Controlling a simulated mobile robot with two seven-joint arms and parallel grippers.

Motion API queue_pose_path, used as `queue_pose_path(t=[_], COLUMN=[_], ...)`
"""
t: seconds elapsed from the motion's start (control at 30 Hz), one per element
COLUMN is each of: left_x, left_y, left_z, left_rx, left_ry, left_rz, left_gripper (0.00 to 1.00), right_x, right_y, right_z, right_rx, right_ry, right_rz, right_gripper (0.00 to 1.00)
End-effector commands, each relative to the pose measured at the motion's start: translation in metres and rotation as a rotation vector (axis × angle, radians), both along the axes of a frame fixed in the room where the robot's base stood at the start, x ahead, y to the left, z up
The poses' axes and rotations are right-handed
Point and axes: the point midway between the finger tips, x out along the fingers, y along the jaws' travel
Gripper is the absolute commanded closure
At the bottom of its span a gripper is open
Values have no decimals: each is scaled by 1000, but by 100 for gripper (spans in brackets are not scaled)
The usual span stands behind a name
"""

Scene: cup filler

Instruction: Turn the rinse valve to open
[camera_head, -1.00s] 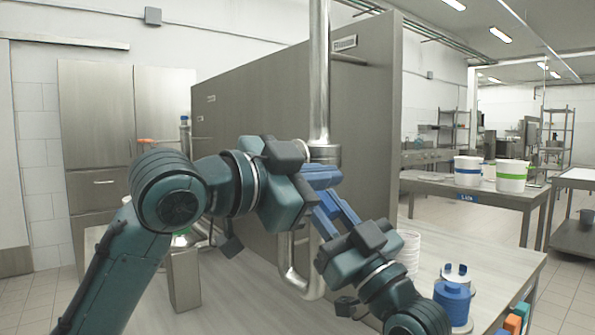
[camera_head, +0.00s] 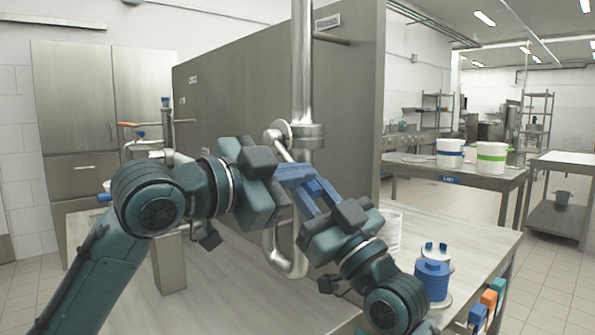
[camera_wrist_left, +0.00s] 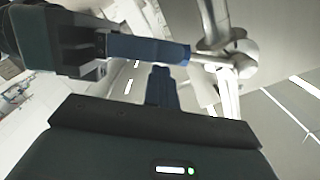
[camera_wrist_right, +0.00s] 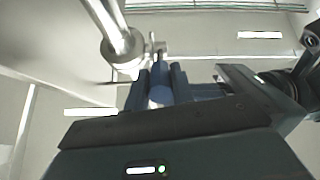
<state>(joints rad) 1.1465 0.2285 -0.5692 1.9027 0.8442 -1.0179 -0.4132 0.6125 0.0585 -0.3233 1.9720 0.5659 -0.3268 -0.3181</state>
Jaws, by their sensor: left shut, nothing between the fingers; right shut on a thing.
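The rinse valve (camera_head: 306,134) is a metal fitting on the tall steel pipe. A metal lever stem with a round hub slants down from its left side to the two grippers. The valve also shows in the left wrist view (camera_wrist_left: 238,58) and the right wrist view (camera_wrist_right: 122,46). My right gripper (camera_head: 306,198) is shut, below the valve, on what looks like the lever's blue grip (camera_wrist_right: 160,95). My left gripper (camera_head: 300,174) is shut and empty, its blue fingers close beside the right ones. The fingers partly hide the lever's end.
A tall grey panel (camera_head: 235,110) stands behind the pipe. The pipe bends near the steel tabletop (camera_head: 225,285). Clear stacked cups (camera_head: 391,232) and a blue object (camera_head: 431,280) stand to the right. An orange-handled fitting (camera_head: 127,124) is at the left.

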Motion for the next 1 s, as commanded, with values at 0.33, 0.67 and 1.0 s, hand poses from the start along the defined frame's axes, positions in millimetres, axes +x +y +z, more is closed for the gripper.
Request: queue_pose_path(t=[0.33,0.67,1.0], left_x=[8,7,6], left_y=[4,3,2], left_z=[-12,-4,54], left_rx=[19,18,13], left_ry=[27,24,20], left_rz=[20,17,14], left_gripper=[100,100,100], right_x=[-4,-5,-12], right_y=[-2,-1,-7], right_z=[6,10,31], right_rx=[9,1,-98], right_ry=[-17,-5,136], right_rz=[0,5,2], right_gripper=[54,54,54])
